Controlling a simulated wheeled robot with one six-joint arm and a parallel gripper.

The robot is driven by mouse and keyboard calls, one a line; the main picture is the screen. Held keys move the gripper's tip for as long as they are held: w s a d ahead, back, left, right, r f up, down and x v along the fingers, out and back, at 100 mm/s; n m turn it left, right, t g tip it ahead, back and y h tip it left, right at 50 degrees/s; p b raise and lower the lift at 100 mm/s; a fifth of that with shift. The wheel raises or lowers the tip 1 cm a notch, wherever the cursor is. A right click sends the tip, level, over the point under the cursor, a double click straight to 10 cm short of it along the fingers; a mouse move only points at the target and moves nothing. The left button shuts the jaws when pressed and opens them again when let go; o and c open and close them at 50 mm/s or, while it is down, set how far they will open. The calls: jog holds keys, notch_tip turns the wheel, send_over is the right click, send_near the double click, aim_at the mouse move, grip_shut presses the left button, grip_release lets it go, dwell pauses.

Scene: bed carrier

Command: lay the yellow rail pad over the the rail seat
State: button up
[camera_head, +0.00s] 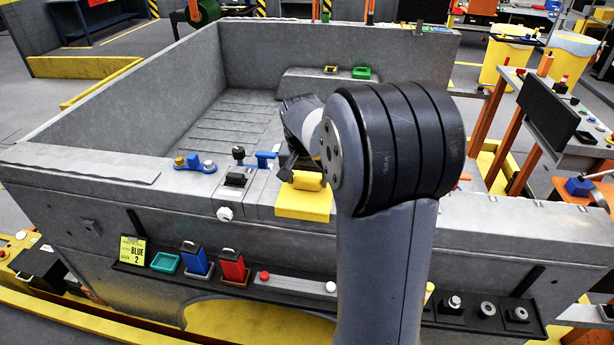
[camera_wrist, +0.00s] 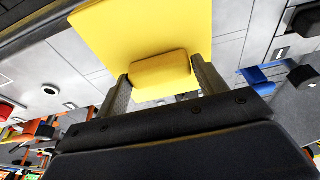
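The yellow rail pad (camera_head: 303,203) is a flat square plate with a raised block handle, at the front wall top of the grey carrier in the head view. In the wrist view the pad (camera_wrist: 150,28) fills the top middle. My gripper (camera_wrist: 160,72) has one finger on each side of the handle, both appearing to touch it. In the head view my arm hides part of the gripper and the wall behind it. The rail seat is not clearly distinguishable; a paler section of wall top (camera_head: 262,188) lies left of the pad. Whether the pad touches the wall is unclear.
Left of the pad on the wall top are a blue clamp (camera_head: 265,159), a black-knobbed fitting (camera_head: 238,153) and a blue base with knobs (camera_head: 195,163). A black shelf (camera_head: 150,262) below holds a teal tray, blue and red blocks. The carrier's inside floor (camera_head: 225,125) looks mostly clear.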

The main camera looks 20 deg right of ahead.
jog(key=o, duration=0.4)
jog(key=shift+r, duration=0.1)
jog(key=v, duration=1)
jog(key=shift+s+r+b, duration=0.1)
jog(key=shift+r+b, duration=0.3)
jog(key=p+x, duration=0.1)
jog(key=x, duration=0.9)
jog(key=shift+w, duration=0.2)
jog(key=shift+s+r+p, duration=0.1)
jog(key=shift+p, duration=0.2)
